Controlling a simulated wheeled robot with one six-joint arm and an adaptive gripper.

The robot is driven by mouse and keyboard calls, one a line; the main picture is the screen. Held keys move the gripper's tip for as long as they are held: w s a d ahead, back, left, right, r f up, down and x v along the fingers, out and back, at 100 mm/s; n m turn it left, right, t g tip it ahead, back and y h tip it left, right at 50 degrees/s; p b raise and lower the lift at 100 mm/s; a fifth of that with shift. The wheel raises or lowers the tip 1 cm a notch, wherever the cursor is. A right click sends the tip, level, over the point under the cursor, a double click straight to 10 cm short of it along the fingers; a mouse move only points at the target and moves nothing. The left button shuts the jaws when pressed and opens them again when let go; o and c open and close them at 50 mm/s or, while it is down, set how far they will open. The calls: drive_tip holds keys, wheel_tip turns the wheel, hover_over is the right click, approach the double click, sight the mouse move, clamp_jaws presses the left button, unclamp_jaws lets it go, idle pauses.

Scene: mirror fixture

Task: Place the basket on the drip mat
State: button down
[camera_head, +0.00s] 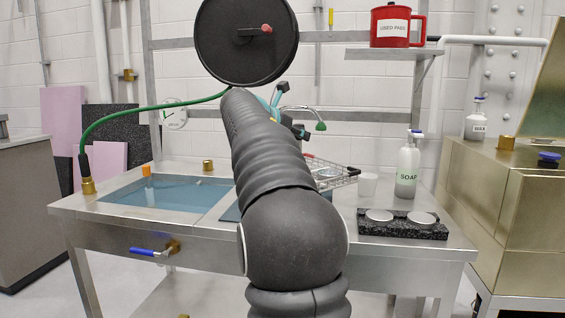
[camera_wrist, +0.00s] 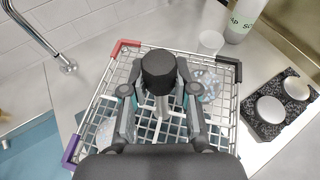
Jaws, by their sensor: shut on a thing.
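The wire basket (camera_wrist: 233,105) has red, black and purple corner pieces and fills the middle of the wrist view. Its right end shows in the head view (camera_head: 340,178), behind my arm. Clear round pieces (camera_wrist: 207,86) lie in it. My gripper (camera_wrist: 160,108) is over the basket's middle, shut on its central handle; the grip is partly hidden. A blue surface (camera_wrist: 72,119) shows below the basket, and a strip of it shows beside my arm in the head view (camera_head: 231,213). I cannot tell whether it is the drip mat, or whether the basket touches it.
A blue-filled sink basin (camera_head: 165,192) lies to the left. A white cup (camera_head: 367,185), a soap bottle (camera_head: 407,172) and a black speckled block (camera_head: 402,230) with two metal discs stand to the right. A faucet (camera_wrist: 40,38) stands at the back left of the wrist view.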

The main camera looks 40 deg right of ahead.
drive_tip(key=a, duration=0.1)
drive_tip(key=w+a+f, duration=0.2)
drive_tip(key=shift+w+a+f+b, duration=0.1)
drive_tip(key=shift+a+f+b, duration=0.15)
drive_tip(key=shift+a+b, duration=0.05)
drive_tip(key=shift+f+b, duration=0.5)
drive_tip(key=shift+f, duration=1.55)
drive_tip(key=c, duration=0.9)
unclamp_jaws()
drive_tip(key=shift+f, duration=0.1)
drive_tip(key=shift+r, duration=0.2)
drive_tip(key=v, duration=1.2)
